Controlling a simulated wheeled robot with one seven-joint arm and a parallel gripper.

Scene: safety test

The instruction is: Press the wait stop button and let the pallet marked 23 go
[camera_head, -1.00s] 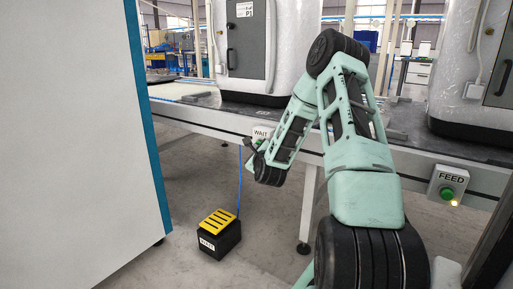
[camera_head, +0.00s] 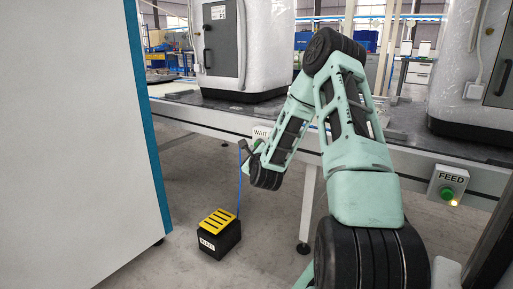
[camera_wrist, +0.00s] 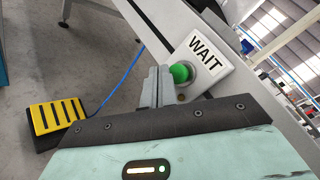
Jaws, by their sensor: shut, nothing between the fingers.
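In the wrist view the green wait button (camera_wrist: 181,73) sits on a pale box with a WAIT label (camera_wrist: 203,43). My gripper (camera_wrist: 158,74) is shut and empty, its tips just left of the button; I cannot tell whether they touch it. In the head view the WAIT label (camera_head: 262,133) shows on the conveyor's side, with my gripper (camera_head: 243,147) to its left; the button is hidden there. A white cabinet (camera_head: 268,48) with a dark door stands on a dark base (camera_head: 222,97) on the conveyor. No number 23 is readable.
A FEED box with a green button (camera_head: 447,193) and lit lamp is on the conveyor at right. A yellow-topped black box (camera_head: 218,238) with a blue cable stands on the floor. A large white panel (camera_head: 75,140) fills the left. Another white cabinet (camera_head: 465,60) stands at right.

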